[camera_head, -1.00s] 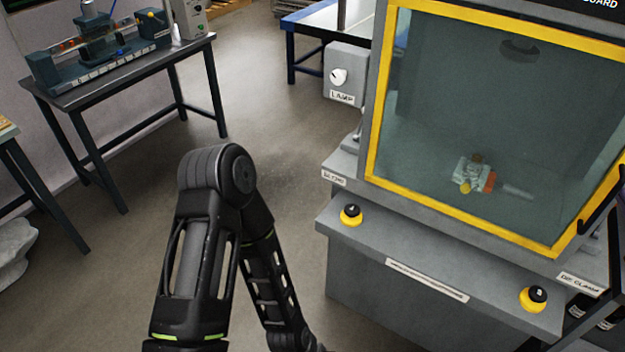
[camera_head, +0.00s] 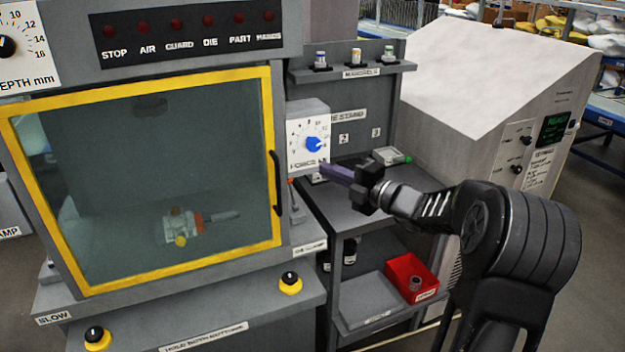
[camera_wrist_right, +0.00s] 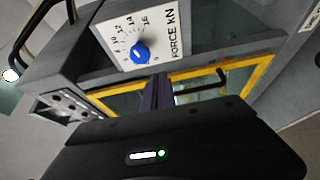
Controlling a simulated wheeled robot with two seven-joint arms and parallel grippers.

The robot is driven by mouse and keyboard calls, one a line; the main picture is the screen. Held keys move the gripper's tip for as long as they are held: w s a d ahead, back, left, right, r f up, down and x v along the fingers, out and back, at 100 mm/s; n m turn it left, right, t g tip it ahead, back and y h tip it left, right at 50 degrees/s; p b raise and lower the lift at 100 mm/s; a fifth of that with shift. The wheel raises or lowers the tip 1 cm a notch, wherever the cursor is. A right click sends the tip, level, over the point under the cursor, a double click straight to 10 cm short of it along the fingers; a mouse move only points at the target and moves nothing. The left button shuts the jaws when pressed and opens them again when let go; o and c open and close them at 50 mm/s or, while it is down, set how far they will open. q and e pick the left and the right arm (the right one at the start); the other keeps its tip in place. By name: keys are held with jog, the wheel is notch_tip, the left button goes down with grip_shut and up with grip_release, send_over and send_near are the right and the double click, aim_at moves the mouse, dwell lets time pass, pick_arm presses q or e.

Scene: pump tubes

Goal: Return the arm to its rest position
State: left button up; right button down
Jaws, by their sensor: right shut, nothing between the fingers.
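My right gripper (camera_head: 335,171) is shut and empty. Its arm comes in from the right in the head view, and its fingertips are close to the blue knob (camera_head: 313,144) on the force dial. Whether they touch the dial box cannot be told. In the right wrist view the shut fingers (camera_wrist_right: 157,92) point toward the dial, with the blue knob (camera_wrist_right: 140,53) just beyond and a little left of them. My left arm and gripper are not in view in the head view.
The press cabinet has a yellow-framed guard window (camera_head: 277,170) with a black handle (camera_head: 276,183). Yellow-black buttons (camera_head: 290,282) sit in front.

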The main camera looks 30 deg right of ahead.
jog(key=shift+w+d+f, duration=0.1)
jog(key=shift+d, duration=0.25)
dwell(0.4)
